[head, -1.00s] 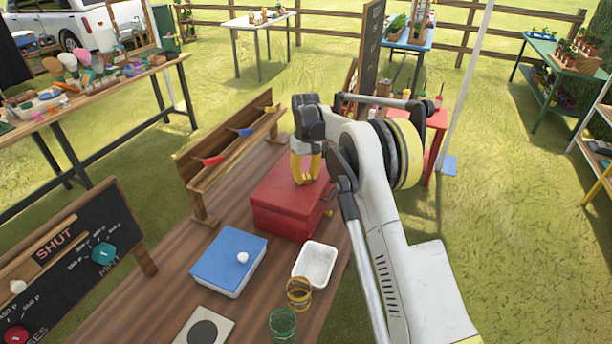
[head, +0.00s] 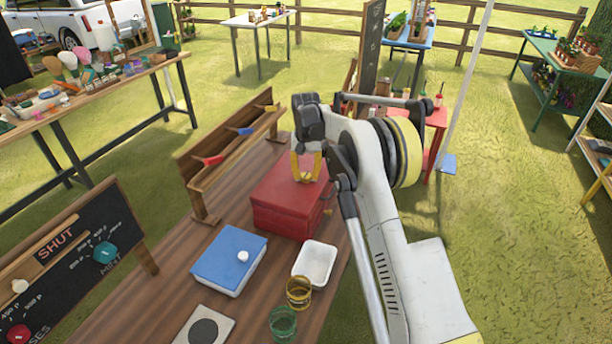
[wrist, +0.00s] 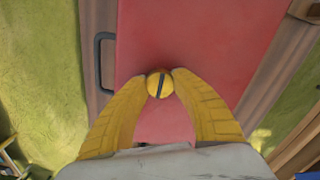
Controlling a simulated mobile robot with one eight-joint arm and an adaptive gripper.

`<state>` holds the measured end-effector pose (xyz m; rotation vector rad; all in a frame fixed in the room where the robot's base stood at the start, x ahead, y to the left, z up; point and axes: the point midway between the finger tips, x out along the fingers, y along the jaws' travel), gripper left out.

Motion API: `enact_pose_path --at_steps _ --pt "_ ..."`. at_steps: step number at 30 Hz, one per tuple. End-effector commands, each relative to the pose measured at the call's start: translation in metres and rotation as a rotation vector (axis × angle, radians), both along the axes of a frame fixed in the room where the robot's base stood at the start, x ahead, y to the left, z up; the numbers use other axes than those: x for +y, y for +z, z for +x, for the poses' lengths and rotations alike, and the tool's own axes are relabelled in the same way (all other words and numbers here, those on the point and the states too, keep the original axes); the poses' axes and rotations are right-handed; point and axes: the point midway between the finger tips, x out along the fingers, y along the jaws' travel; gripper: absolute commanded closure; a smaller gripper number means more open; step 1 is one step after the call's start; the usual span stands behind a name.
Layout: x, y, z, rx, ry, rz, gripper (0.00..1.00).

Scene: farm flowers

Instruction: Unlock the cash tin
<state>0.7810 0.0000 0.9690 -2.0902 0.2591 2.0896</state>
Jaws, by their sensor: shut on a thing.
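The red cash tin (head: 285,215) stands shut on the brown wooden table, and its red lid (wrist: 200,35) fills the middle of the wrist view. A round yellow knob (wrist: 160,84) with a dark line across it sits on the lid. The line is tilted slightly from upright in the wrist view. My gripper (head: 306,178) points down over the lid. In the wrist view my gripper (wrist: 160,86) has its yellow fingertips on both sides of the knob, shut on it. A dark handle (wrist: 98,62) shows at the tin's left edge there.
A wooden rack (head: 225,160) with coloured pieces stands left of the tin. A blue-lidded box (head: 225,260), a white tray (head: 315,262), a yellow ring stack (head: 298,292) and a green cup (head: 283,323) lie nearer. A chalkboard (head: 75,245) stands at left.

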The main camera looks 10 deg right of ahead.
Motion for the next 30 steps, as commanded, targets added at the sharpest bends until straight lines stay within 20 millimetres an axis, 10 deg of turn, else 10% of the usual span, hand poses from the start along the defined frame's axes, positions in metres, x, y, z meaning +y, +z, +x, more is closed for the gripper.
enact_pose_path --at_steps 11,12,15,30 --pt "0.0 -0.001 0.0 0.001 -0.005 0.0 0.99" --pt "0.0 -0.001 0.0 0.001 -0.005 0.0 0.63" --pt "0.0 -0.001 0.0 0.001 -0.005 0.0 0.43" --pt "0.0 0.028 0.0 0.0 -0.004 0.0 0.43"
